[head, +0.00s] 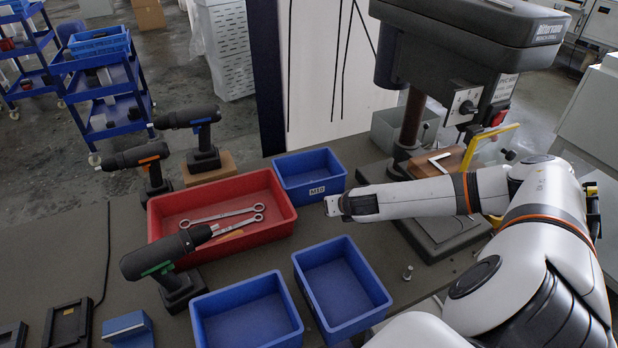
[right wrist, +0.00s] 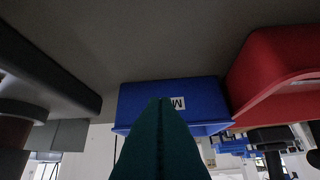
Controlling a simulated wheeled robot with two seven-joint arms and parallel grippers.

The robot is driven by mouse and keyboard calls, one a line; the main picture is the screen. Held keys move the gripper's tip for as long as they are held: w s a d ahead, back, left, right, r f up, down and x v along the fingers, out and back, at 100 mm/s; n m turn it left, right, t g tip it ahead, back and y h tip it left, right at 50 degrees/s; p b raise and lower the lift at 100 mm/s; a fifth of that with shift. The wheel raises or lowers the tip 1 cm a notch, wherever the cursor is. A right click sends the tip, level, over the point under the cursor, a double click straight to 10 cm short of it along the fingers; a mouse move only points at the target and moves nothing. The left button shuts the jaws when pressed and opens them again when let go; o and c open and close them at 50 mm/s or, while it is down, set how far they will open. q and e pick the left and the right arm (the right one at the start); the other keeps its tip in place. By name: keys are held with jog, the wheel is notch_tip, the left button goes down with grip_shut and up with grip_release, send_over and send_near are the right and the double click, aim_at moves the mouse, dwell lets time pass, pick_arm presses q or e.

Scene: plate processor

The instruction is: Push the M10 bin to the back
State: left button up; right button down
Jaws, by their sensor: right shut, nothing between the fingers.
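The M10 bin (head: 312,190) is a blue open box with a white label on its front wall, standing at the back of the table in the head view. In the right wrist view the bin (right wrist: 205,92), shown upside down, is straight ahead with part of its label visible. My right gripper (head: 335,206) is shut and empty, just in front of the bin's front right corner. Its closed fingers (right wrist: 160,104) overlap the bin in the right wrist view. I cannot tell whether they touch it. My left gripper is not in view.
A red bin (head: 282,217) with wrenches stands close to the M10 bin's left. Two blue bins, one at the front middle (head: 375,287) and one left of it (head: 293,335), stand nearer. A drill press (head: 412,120) stands right. Cordless drills (head: 170,255) stand left.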

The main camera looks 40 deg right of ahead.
jog(key=s+a+n, duration=0.1)
send_near(316, 200)
jog(key=f, duration=0.3)
jog(key=shift+s+d+f+y, duration=0.1)
jog(key=shift+s+d+y, duration=0.05)
jog(key=shift+s+y, duration=0.2)
jog(key=w, duration=0.1)
jog(key=w+d, duration=0.1)
jog(key=w, duration=0.2)
jog(key=shift+d+f, duration=0.2)
jog(key=shift+f, duration=0.1)
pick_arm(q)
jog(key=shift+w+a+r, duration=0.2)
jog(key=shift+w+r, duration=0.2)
pick_arm(e)
jog(key=shift+w+d, duration=0.1)
jog(key=shift+w, duration=0.15)
